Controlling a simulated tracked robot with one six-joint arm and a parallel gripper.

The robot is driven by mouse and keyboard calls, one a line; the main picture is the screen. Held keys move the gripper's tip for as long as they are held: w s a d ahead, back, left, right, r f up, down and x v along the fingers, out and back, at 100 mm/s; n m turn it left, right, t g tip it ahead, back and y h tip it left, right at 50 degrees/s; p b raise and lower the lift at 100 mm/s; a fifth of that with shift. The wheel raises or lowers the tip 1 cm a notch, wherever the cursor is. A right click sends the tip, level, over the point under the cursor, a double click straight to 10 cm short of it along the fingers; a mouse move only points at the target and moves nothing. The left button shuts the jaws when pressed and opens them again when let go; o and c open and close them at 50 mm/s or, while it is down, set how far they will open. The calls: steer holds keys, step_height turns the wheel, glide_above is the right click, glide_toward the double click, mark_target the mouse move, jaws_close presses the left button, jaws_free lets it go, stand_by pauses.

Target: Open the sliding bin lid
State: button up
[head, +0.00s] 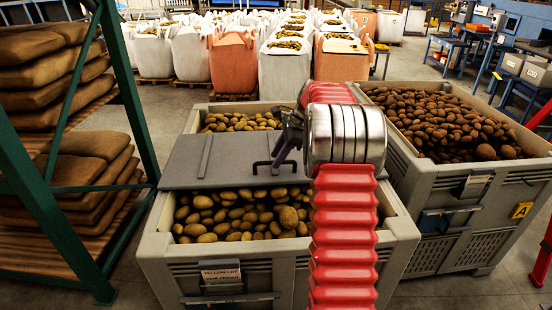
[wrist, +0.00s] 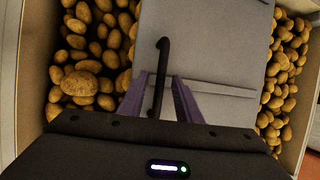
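The grey bin (head: 150,240) holds yellow potatoes. Its flat grey sliding lid (head: 226,150) lies across the middle, with potatoes showing in front of it and behind it. A dark bar handle (head: 262,164) stands on the lid's right part; the wrist view shows the handle (wrist: 161,60) and lid (wrist: 205,40) from above. My gripper (head: 284,150) is at the handle. In the wrist view the purple fingers of my gripper (wrist: 162,78) are apart, one on each side of the handle, with gaps visible. My arm hides part of the bin's right side.
A second grey bin (head: 432,205) with brown potatoes stands close on the right. A green rack (head: 40,200) with stacked brown sacks stands on the left. Large white and orange bags (head: 232,62) fill the back. A label (head: 220,275) is on the bin's front.

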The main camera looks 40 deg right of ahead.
steer(key=v, duration=1.2)
steer(key=shift+r, duration=0.3)
steer(key=shift+d, duration=0.15)
steer(key=s+a+f+n+g+h, duration=0.1)
steer(key=s+a+f+n, duration=0.1)
steer(key=s+f+n, duration=0.4)
steer(key=s+a+n, duration=0.6)
steer(key=s+a, duration=0.1)
steer(key=a, duration=0.4)
steer(key=s+a+r+n+t+h, duration=0.1)
steer(key=s+a+n, duration=0.4)
steer(key=s+a, duration=0.3)
steer(key=s+a+r+n+t, duration=0.1)
steer(key=s+a+n, duration=0.5)
steer(key=a, duration=0.9)
steer(key=shift+s+a+n+h, duration=0.3)
steer(key=shift+s+a+h, duration=0.1)
steer(key=shift+s, duration=0.3)
